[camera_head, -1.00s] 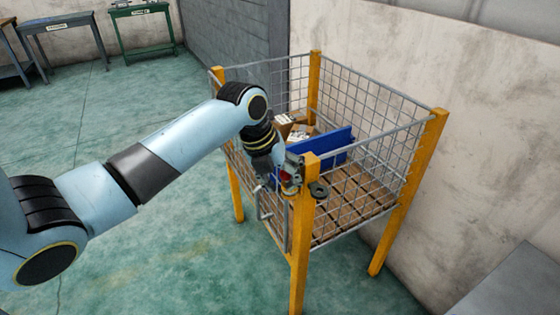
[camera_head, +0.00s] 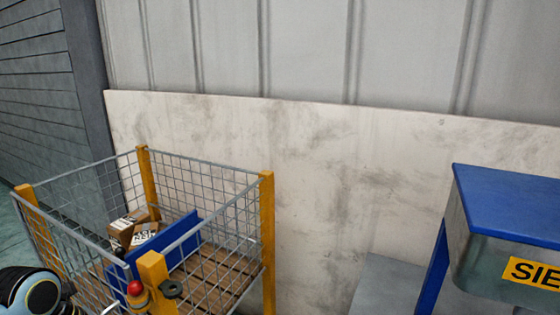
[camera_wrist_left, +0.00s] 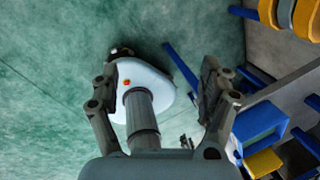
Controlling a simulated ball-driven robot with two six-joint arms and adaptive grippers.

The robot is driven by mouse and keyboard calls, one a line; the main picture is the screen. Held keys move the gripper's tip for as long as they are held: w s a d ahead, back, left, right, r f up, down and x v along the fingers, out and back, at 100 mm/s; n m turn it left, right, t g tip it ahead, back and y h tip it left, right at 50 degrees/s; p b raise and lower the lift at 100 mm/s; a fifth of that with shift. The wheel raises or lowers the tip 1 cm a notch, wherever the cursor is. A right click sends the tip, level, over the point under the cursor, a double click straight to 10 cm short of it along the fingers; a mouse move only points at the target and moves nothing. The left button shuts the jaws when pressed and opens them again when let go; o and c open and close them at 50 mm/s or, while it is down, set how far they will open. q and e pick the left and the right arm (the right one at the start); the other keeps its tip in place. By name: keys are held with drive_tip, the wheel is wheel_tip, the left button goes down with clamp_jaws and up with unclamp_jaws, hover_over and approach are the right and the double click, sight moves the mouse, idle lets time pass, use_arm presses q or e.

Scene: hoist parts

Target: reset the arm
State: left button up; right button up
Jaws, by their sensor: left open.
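My left gripper (camera_wrist_left: 160,72) shows in the left wrist view with its two fingers wide apart. Nothing is held between them. Below it are green floor and pale blue and grey parts that look like my own base and column. In the head view only a rounded joint of my left arm (camera_head: 28,292) shows at the bottom left corner, beside the wire cage (camera_head: 222,225); the gripper itself is out of that view. My right arm and gripper are not seen.
Blue and yellow items (camera_wrist_left: 260,125) lie right in the wrist view.

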use_arm(q)
drive_tip(key=s+f+n+g+y+b, duration=0.15)
drive_tip(key=s+f+n, duration=0.35)
drive_tip(key=s+f, duration=0.55)
drive_tip(key=s+f+n+g+b, duration=0.15)
drive_tip(key=s+f+n, duration=0.5)
drive_tip(key=f, duration=0.75)
drive_tip(key=s+f+n, duration=0.5)
drive_tip(key=s+n, duration=0.3)
drive_tip(key=s, duration=0.1)
drive_tip(key=s+f+n+t+b, duration=0.1)
drive_tip(key=s+f+n, duration=0.5)
drive_tip(key=s+n, duration=0.2)
drive_tip(key=shift+s+d+f+t+y+b, duration=0.15)
drive_tip(key=shift+s+d+t+y+b, duration=0.25)
drive_tip(key=shift+s, duration=0.65)
